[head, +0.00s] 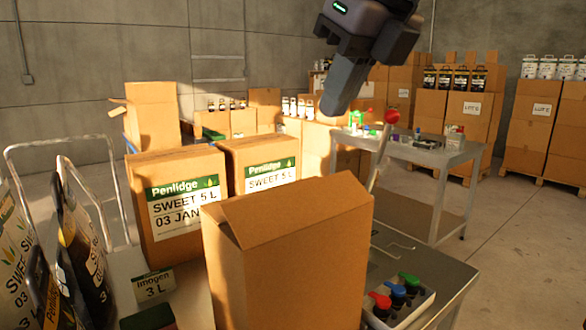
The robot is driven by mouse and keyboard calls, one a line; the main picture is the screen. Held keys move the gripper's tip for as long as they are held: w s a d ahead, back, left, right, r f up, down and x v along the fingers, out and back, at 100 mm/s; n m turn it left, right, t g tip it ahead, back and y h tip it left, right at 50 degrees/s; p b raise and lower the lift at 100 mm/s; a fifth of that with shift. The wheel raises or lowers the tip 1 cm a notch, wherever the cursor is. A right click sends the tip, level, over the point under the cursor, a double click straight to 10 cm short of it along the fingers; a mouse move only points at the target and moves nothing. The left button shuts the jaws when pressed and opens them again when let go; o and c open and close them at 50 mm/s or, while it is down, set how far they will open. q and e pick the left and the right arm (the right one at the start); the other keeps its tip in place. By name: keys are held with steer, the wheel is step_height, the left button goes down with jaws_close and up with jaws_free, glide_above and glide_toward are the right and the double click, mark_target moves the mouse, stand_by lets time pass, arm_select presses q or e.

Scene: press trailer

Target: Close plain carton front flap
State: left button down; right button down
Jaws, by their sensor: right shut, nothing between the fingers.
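The plain carton (290,275) stands upright on the table in the lower middle of the head view, with no label on the sides I see. A broad top flap (295,212) lies over its top at a slant. A narrow dark gap shows at the left end under this flap, so it does not look fully flat. I cannot tell the other flaps apart. My right gripper (337,106) is shut and empty, pointing down, above and apart from the carton in the picture. My left gripper is out of view.
Two labelled Penlidge cartons (178,200) (262,165) stand behind and left. Bags (85,245) stand at the left. A holder with red, blue and green capped items (398,298) sits right of the carton. A red-knobbed lever (391,117) rises behind it. A side table (425,150) stands farther back.

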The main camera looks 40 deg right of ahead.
mark_target(296, 187)
steer(key=x, duration=1.3)
steer(key=shift+a+f+p, duration=0.1)
steer(key=shift+f+p, duration=0.1)
steer(key=shift+p, duration=0.15)
